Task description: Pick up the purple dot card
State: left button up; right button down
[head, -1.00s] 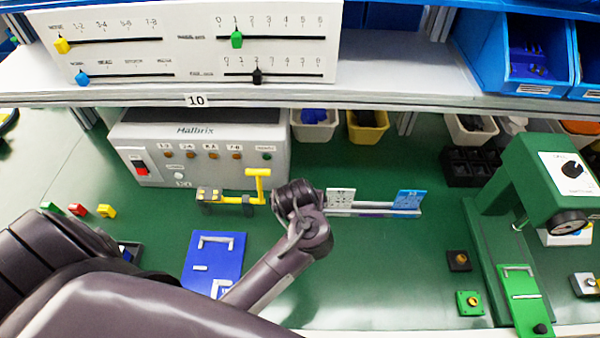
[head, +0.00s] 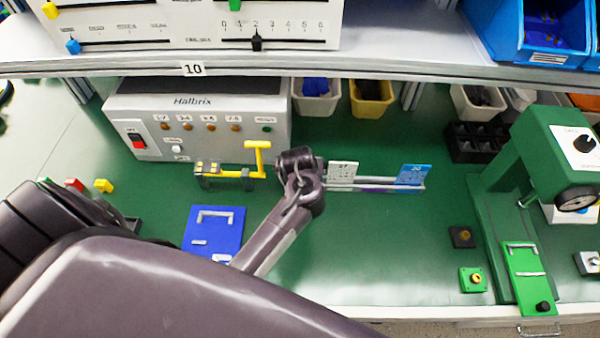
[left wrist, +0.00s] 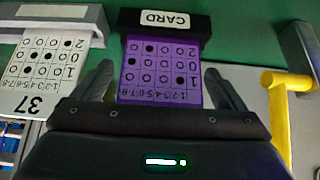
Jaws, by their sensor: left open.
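The purple dot card (left wrist: 160,75) stands in a black holder marked CARD (left wrist: 165,25) in the left wrist view. My left gripper (left wrist: 160,92) is open, with one finger on each side of the card; a gap shows at both sides. In the head view my left gripper (head: 300,165) is at the left end of the card rack (head: 375,186) and hides the purple card's holder. A white card numbered 37 (left wrist: 35,85) is beside the purple one, and a white card also shows in the head view (head: 342,174). My right gripper is not in view.
A yellow handle (head: 258,158) stands close left of the gripper, before the grey Halbrix box (head: 200,150). A blue card (head: 412,174) is at the rack's right end. A blue plate (head: 215,225) lies in front. A green press (head: 545,150) stands right. The shelf (head: 400,62) overhangs behind.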

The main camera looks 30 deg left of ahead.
pick_arm(q)
jog(key=c, duration=1)
jog(key=shift+r, duration=0.1)
jog(key=shift+c, duration=0.2)
